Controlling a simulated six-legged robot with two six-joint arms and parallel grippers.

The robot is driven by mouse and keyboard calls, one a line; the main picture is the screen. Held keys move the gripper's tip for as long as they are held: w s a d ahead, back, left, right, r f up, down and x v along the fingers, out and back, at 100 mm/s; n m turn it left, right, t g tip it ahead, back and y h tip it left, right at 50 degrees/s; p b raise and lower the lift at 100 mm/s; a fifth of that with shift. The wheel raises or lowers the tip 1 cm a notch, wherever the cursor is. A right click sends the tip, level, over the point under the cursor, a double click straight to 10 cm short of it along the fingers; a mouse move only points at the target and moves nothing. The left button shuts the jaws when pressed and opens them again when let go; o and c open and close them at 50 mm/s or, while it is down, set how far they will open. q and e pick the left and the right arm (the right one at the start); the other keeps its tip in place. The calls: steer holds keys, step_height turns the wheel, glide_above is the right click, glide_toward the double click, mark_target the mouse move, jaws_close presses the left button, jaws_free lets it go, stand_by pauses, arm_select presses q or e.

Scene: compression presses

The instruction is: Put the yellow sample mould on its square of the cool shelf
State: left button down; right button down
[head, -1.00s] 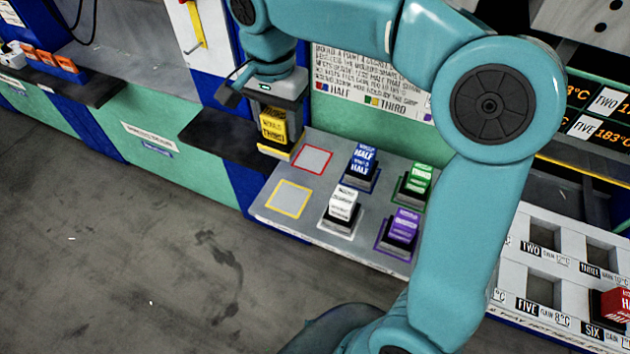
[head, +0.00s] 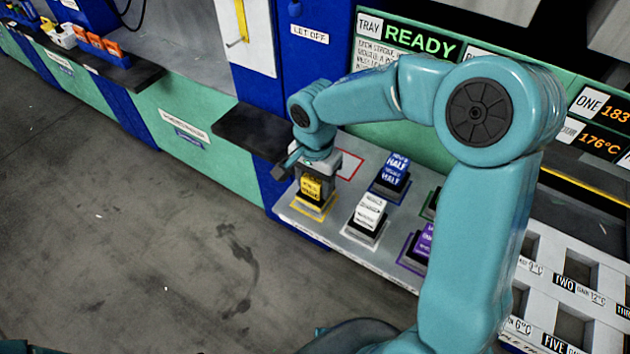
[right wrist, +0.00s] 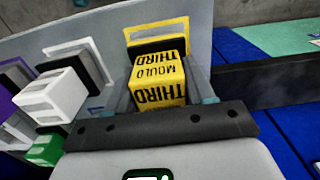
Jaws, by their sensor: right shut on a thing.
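The yellow sample mould (head: 310,187), marked THIRD, is between the fingers of my right gripper (head: 314,176). In the right wrist view the right gripper (right wrist: 162,92) is shut on the mould (right wrist: 158,78). The mould is at the yellow-outlined square (head: 313,214) at the front left of the cool shelf (head: 346,226). Part of the outline shows around its dark base, also in the right wrist view (right wrist: 158,28). I cannot tell whether the base touches the shelf. My left gripper is out of view.
The white mould (head: 369,212) stands close to the right. The blue mould (head: 396,170) and purple mould (head: 424,240) stand beyond. The red-outlined square (head: 350,164) behind the gripper looks empty. A dark ledge (head: 250,130) juts out at the left.

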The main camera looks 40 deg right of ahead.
steer(key=shift+w+f, duration=0.1)
steer(key=shift+w, duration=0.05)
steer(key=shift+f, duration=0.15)
steer(key=shift+c, duration=2)
jaws_free()
